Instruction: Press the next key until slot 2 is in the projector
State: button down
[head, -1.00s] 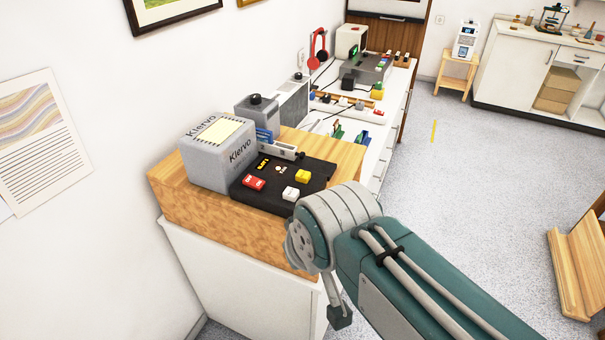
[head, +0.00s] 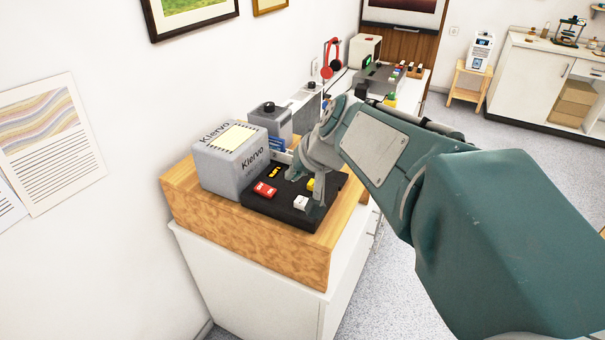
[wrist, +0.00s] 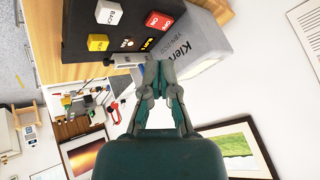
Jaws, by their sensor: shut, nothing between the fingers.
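The grey projector (head: 228,166), marked Klervo, stands on a wooden-topped cabinet; its side also shows in the wrist view (wrist: 193,45). Its black control panel (head: 262,205) carries a red on/off key (head: 265,189), a white key (head: 301,203) and a yellow key (head: 311,184). In the wrist view the white key (wrist: 108,12) reads BACK and the yellow key (wrist: 97,42) has lettering too small to read. Small yellow marks (wrist: 149,44) are on the panel; I cannot read a slot number.
A grey device with a black knob (head: 270,118) stands behind the projector. Red headphones (head: 330,58) and a grey box with coloured keys (head: 380,76) are farther along the counter. The wall with framed prints (head: 184,12) is close on the left.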

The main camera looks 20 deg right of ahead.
jog(key=w+d+m+t, duration=0.1)
jog(key=w+d+m, duration=0.1)
jog(key=w+d, duration=0.6)
jog(key=shift+w+d+f+m+t, duration=0.3)
jog(key=shift+d+t, duration=0.1)
jog(key=shift+d, duration=0.15)
jog(key=shift+s, duration=0.1)
jog(key=shift+f, duration=4.4)
jog(key=shift+f, duration=0.3)
